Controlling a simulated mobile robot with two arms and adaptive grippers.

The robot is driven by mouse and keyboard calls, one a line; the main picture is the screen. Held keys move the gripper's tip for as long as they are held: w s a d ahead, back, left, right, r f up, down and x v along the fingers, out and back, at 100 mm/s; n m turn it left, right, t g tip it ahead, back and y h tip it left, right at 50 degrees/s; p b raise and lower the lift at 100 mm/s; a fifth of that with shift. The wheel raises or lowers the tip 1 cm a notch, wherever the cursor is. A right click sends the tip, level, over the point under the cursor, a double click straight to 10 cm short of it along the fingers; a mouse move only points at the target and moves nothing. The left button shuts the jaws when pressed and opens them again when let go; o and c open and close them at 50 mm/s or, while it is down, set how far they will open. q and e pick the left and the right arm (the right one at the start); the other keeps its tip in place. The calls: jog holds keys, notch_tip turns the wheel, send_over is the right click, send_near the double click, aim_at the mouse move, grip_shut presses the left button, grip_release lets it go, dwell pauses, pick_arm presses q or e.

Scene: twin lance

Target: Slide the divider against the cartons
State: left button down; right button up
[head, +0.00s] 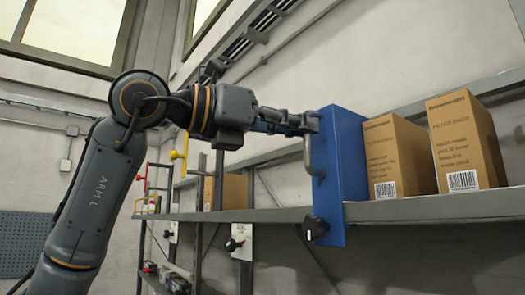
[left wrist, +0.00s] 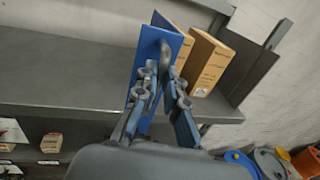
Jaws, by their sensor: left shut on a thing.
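The blue divider (head: 342,165) stands upright on the grey shelf (head: 440,208), its lower part hanging over the front edge with a black knob (head: 315,227). Two brown cartons, the near one (head: 395,155) and the far one (head: 463,140), stand to its right. The near carton's face is right beside the divider; I cannot tell whether they touch. My left gripper (head: 308,122) is shut on the divider's grey handle (head: 313,160). The left wrist view shows the fingers (left wrist: 160,85) around the handle (left wrist: 164,58), with the divider (left wrist: 172,35) and cartons (left wrist: 208,62) beyond. My right gripper is out of view.
The shelf is bare to the left of the divider, as the left wrist view shows (left wrist: 60,75). Another brown carton (head: 226,190) stands farther back. A white switch box (head: 240,242) hangs below the shelf line. Coloured containers (left wrist: 270,160) are at lower right.

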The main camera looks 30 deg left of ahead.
pick_arm(q)
jog(key=s+d+b, duration=0.1)
jog(key=s+d, duration=0.3)
jog(key=d, duration=0.7)
jog(key=shift+s+d+b, duration=0.25)
jog(key=shift+s+b, duration=0.1)
jog(key=c, duration=1.7)
grip_release()
jog(key=shift+o, duration=1.4)
jog(key=shift+d, duration=0.15)
jog(key=v, duration=1.2)
